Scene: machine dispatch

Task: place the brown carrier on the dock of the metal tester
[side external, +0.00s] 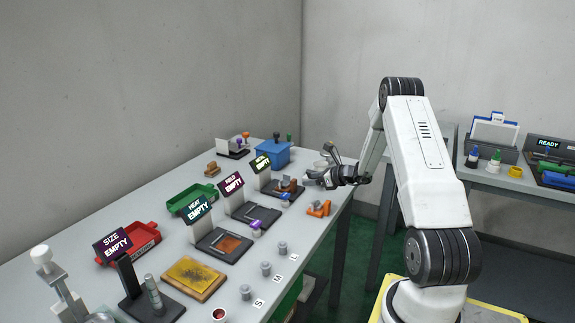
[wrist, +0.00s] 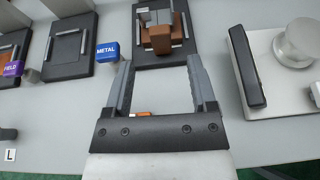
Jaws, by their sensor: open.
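The brown carrier (wrist: 158,40) sits on the dark dock (wrist: 182,50) of the rightmost tester, between its grey rails, in the wrist view. It also shows in the side view (side external: 287,184), beside a small sign reading EMPTY (side external: 261,163). A blue block marked METAL (wrist: 107,52) stands just left of that dock. My gripper (wrist: 161,70) is open and empty, its two fingers pointing toward the dock, with the carrier ahead of and apart from the tips. In the side view my gripper (side external: 311,180) is at the table's right edge, close to the carrier.
An orange part (side external: 318,208) lies near the table edge, partly hidden under my gripper in the wrist view. A pale unit with a black bar and round knob (wrist: 295,42) stands right of the dock. The field dock (wrist: 70,45) lies left; a blue box (side external: 271,153) stands behind.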

